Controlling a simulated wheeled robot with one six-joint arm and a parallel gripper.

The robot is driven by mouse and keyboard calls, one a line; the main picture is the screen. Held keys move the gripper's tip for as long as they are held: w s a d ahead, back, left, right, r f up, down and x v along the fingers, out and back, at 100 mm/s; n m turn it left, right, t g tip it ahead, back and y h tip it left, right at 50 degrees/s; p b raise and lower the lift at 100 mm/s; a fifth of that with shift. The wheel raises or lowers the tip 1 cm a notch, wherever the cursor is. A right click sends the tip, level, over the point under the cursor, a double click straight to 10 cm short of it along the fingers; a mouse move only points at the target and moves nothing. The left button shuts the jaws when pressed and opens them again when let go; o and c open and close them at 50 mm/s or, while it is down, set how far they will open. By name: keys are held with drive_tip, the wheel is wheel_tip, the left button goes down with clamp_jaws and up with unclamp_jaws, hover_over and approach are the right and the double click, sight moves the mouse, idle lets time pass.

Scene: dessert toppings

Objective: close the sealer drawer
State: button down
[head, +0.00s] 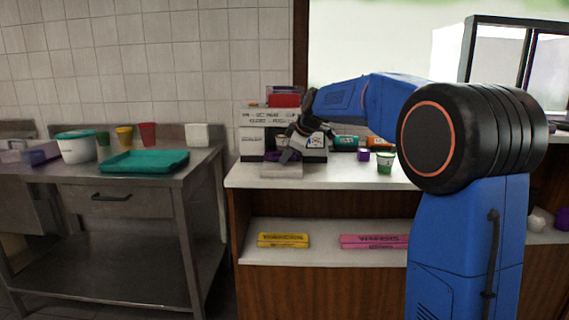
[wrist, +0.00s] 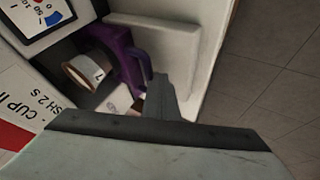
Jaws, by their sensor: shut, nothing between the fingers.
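The sealer (head: 254,142) is a white machine with printed text and a dial, standing at the left end of the white counter. Its drawer (head: 281,171) sticks out at the front, so it stands open. In the wrist view the drawer's pale front panel (wrist: 172,42) shows, with a purple holder (wrist: 126,55) behind it and a cup with a pale top (wrist: 88,72) beside the holder. My gripper (head: 289,153) is in front of the sealer, above the drawer. Its shut, empty fingers (wrist: 161,92) look close to the front panel; I cannot tell whether they touch.
A green cup (head: 384,163) and a small purple cup (head: 363,155) stand on the counter right of the sealer. A steel table (head: 150,192) with a teal tray (head: 143,163) is at the left, across a gap. Yellow boxes (head: 283,240) and pink boxes (head: 373,241) lie on the shelf below.

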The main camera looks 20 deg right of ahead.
drive_tip(key=w, duration=0.2)
drive_tip(key=w+d, duration=0.1)
drive_tip(key=w, duration=0.1)
drive_tip(key=w+d, duration=0.1)
drive_tip(key=w, duration=0.1)
drive_tip(key=shift+w, duration=0.1)
drive_tip(key=shift+w+d+r, duration=0.15)
drive_tip(key=shift+w, duration=0.1)
drive_tip(key=shift+r, duration=0.1)
drive_tip(key=v, duration=1.7)
drive_tip(key=shift+s, duration=0.3)
drive_tip(key=s+a+f+m+g+h, duration=0.1)
drive_tip(key=s+f+m, duration=0.3)
drive_tip(key=s+f, duration=0.6)
drive_tip(key=s+a+f+m+h, duration=0.1)
drive_tip(key=s+f+m, duration=0.3)
drive_tip(key=s+f, duration=0.7)
drive_tip(key=s+a+f+m+g+h, duration=0.1)
drive_tip(key=s+f+m, duration=0.4)
drive_tip(key=s, duration=2.3)
wheel_tip(320, 180, down, 7)
drive_tip(key=shift+a+r+g, duration=0.25)
drive_tip(key=shift+a+g, duration=0.05)
drive_tip(key=shift+a, duration=0.05)
